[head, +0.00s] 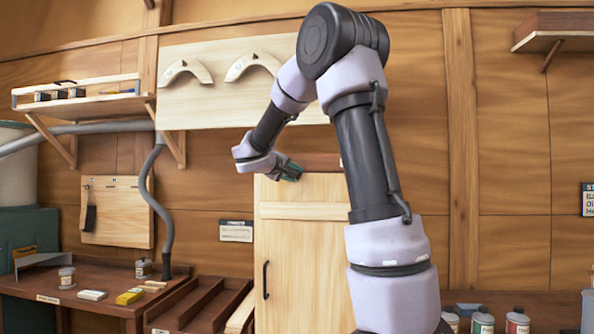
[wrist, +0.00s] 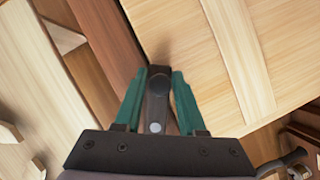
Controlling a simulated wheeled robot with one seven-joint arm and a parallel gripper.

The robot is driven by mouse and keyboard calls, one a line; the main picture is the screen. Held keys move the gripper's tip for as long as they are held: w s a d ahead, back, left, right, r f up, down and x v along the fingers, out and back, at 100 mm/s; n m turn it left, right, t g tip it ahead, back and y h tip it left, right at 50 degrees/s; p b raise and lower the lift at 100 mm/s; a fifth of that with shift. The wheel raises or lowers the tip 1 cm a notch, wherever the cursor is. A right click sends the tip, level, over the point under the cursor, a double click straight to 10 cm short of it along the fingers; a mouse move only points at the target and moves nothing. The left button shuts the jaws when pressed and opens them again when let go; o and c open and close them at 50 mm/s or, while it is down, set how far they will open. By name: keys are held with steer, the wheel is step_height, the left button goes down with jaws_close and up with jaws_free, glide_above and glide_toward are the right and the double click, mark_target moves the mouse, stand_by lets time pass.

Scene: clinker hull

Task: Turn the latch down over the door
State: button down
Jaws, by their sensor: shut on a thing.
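The pale wooden door (head: 305,240) stands upright in the middle of the head view, with a black handle on its left side. In the wrist view the door's pale planks (wrist: 190,45) fill the upper right. The latch (wrist: 157,105) is a short dark bar with a round black head and a light grey round spot, seen by the door's edge against a red-brown beam (wrist: 88,50). My gripper (wrist: 160,85) has its two green fingers closed on either side of the latch. In the head view my gripper (head: 290,171) is at the door's top left; the latch is hidden there.
A red-brown strip (head: 322,162) runs above the door. A board with curved wooden pieces (head: 252,67) hangs above my gripper. A workbench (head: 100,296) with small jars and a grey hose stands at left. Bottles (head: 482,320) stand on a bench at lower right.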

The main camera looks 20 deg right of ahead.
steer(key=shift+w+a+f+m+y, duration=0.2)
steer(key=shift+f+m+y, duration=0.15)
steer(key=shift+m, duration=0.2)
steer(key=shift+w+a+f+m+y, duration=0.1)
steer(key=shift+a+f+m+y, duration=0.2)
steer(key=shift+m, duration=0.25)
steer(key=m+y, duration=0.1)
steer(key=a+f+m, duration=0.1)
steer(key=shift+w+m+t+y, duration=0.3)
steer(key=shift+w+y, duration=0.05)
steer(key=shift+w, duration=0.05)
steer(key=shift+w+a+f+m+t+y, duration=0.25)
steer(key=shift+a+m+y, duration=0.1)
steer(key=shift+m, duration=0.2)
steer(key=shift+w+a+f+m+t+y, duration=0.15)
steer(key=shift+w+a+m+y, duration=0.15)
steer(key=shift+m, duration=0.25)
steer(key=shift+w+a+m+t+y, duration=0.25)
steer(key=shift+a+m+t+y, duration=0.05)
steer(key=shift+a+m+y, duration=0.35)
steer(key=c, duration=0.6)
jaws_free()
steer(key=v, duration=1)
steer(key=shift+s+a+r, duration=0.1)
steer(key=shift+s+a, duration=0.15)
steer(key=shift+s, duration=0.05)
